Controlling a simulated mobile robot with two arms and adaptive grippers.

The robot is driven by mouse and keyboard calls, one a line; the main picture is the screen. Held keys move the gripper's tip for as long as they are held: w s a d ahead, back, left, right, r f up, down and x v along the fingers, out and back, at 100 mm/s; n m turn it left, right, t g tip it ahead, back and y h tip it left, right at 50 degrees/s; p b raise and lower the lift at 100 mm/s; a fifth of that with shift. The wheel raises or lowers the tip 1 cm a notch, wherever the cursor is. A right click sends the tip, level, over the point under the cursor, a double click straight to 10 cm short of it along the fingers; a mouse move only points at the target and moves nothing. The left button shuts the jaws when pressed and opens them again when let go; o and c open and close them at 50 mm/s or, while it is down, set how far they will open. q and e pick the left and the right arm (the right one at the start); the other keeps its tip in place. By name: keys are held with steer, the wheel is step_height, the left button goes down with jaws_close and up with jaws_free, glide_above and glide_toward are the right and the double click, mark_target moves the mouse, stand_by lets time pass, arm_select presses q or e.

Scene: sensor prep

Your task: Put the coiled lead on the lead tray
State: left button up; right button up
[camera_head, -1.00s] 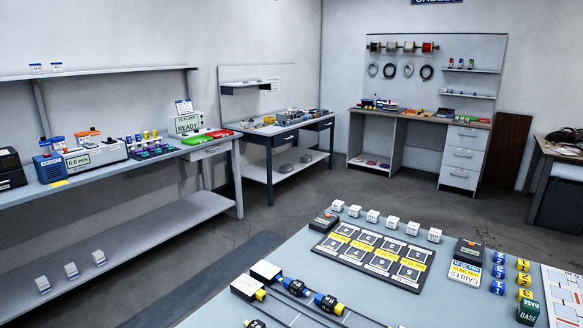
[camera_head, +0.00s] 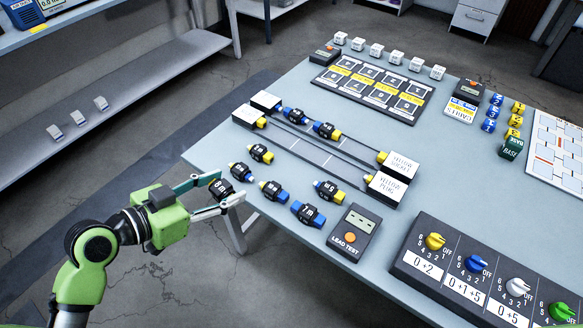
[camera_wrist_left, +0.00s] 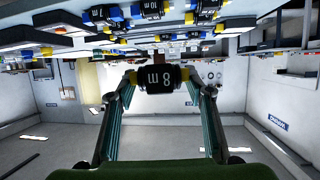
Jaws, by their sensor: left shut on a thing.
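My left gripper (camera_head: 217,197) is shut on a black coiled lead (camera_head: 220,187), just off the table's near-left edge. My right gripper is not in view.
Several other leads lie on the near side of the table, including one (camera_head: 273,191) close to the gripper. A lead tester (camera_head: 353,232) and a knob panel (camera_head: 480,280) stand further right. A numbered board (camera_head: 370,87) is at the back.

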arm_select(q)
steer(key=w+d+n+t+y, duration=0.1)
steer(key=w+d+n+y, duration=0.1)
steer(key=d, duration=0.8)
steer(key=shift+w+d+t, duration=0.15)
steer(key=shift+w+t, duration=0.15)
steer(key=shift+w, duration=0.05)
steer(key=shift+f, duration=0.1)
